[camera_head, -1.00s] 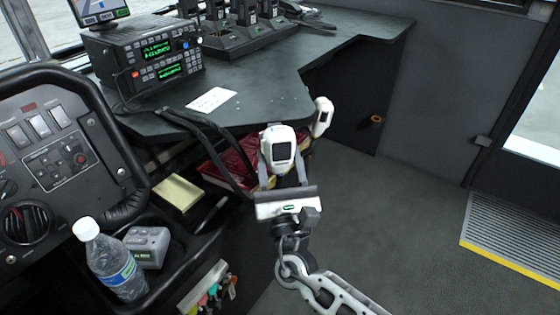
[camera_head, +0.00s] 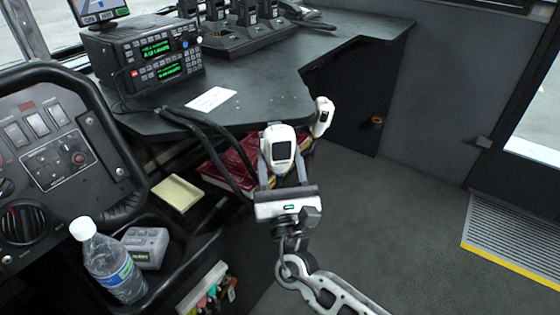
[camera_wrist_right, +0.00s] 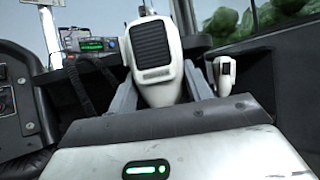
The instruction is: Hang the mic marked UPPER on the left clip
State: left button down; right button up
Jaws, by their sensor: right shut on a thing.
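My right gripper (camera_head: 284,180) is shut on a white mic with a dark grille (camera_head: 279,148), held upright in front of the desk edge. The held mic also shows in the right wrist view (camera_wrist_right: 154,58), between the two grey fingers. A second white mic (camera_head: 322,117) hangs at the desk's edge just right of the held one; it also shows in the right wrist view (camera_wrist_right: 226,75). I cannot read any marking on either mic. The left clip cannot be made out; the held mic covers part of the desk edge. My left gripper is not in view.
A radio with green displays (camera_head: 150,57) stands on the dark desk (camera_head: 262,84), with a white card (camera_head: 211,99) near its edge. Black cables run below. A bottle (camera_head: 112,262) and yellow notepad (camera_head: 178,193) are at lower left. Open floor (camera_head: 400,220) lies right.

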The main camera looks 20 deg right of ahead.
aim_at(280, 177)
jog(key=shift+f+b, duration=0.2)
jog(key=shift+b, duration=0.15)
jog(key=shift+s+f+b, duration=0.15)
jog(key=shift+f+b, duration=0.15)
jog(key=shift+b, duration=0.1)
jog(key=shift+f, duration=0.1)
jog(key=shift+f+b, duration=0.1)
jog(key=shift+b, duration=0.2)
jog(key=shift+f+b, duration=0.7)
jog(key=shift+b, duration=0.1)
jog(key=shift+f, duration=0.15)
jog(key=shift+f+b, duration=0.15)
jog(key=shift+b, duration=0.2)
jog(key=shift+f+b, duration=0.3)
jog(key=shift+b, duration=0.05)
